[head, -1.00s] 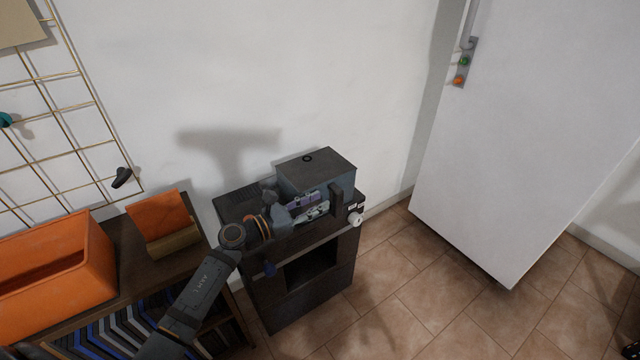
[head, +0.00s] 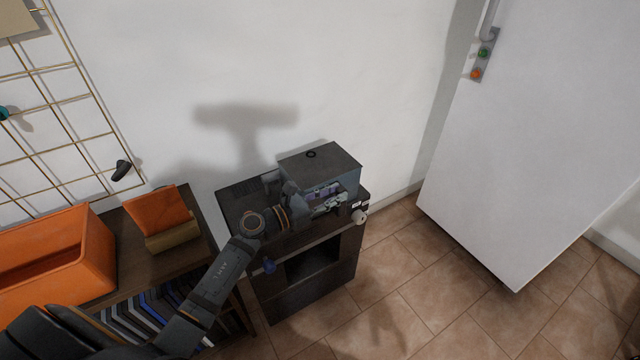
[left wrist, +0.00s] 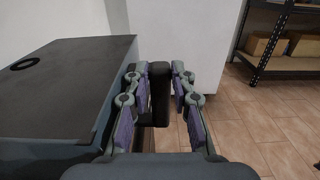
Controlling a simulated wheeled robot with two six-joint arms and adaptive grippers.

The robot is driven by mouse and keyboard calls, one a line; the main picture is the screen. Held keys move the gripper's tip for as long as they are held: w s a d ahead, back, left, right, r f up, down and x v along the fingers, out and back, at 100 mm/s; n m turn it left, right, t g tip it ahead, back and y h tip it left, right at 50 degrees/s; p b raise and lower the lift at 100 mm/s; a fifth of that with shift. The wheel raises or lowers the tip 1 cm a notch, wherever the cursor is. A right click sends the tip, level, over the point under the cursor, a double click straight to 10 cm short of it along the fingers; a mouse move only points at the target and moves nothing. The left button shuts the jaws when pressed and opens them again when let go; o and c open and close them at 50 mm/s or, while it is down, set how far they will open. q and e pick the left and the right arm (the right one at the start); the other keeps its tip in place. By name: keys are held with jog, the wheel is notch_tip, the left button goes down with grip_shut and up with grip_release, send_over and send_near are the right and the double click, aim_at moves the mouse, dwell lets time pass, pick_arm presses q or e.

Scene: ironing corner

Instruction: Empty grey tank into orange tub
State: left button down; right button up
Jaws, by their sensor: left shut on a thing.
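The grey tank (head: 322,163), a box with a dark flat top and a small round black ring on it, stands on a dark cabinet (head: 310,297) against the wall. My left gripper (head: 343,200) is at the tank's front side. In the left wrist view, the fingers of the gripper (left wrist: 160,88) are shut on a dark upright handle (left wrist: 160,95), with the tank (left wrist: 55,85) just to the left. The orange tub (head: 95,258), open at the top, stands on a dark shelf at the left. Its contents are mostly hidden. My right gripper is out of view.
An orange and tan holder (head: 165,220) stands between the tub and the cabinet. The cabinet front has a blue knob (head: 269,266) and a white knob (head: 360,216). A tall white door or panel (head: 540,140) stands right. The tiled floor (head: 430,290) in front looks clear.

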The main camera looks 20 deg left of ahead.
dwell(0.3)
pick_arm(q)
jog(key=shift+r, duration=0.15)
jog(key=s+d+r+p, duration=0.6)
jog(key=s+d+r, duration=0.2)
jog(key=s+r, duration=0.3)
jog(key=shift+r, duration=0.9)
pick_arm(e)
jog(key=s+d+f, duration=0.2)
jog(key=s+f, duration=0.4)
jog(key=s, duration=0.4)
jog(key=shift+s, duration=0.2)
pick_arm(q)
jog(key=shift+s+d, duration=0.1)
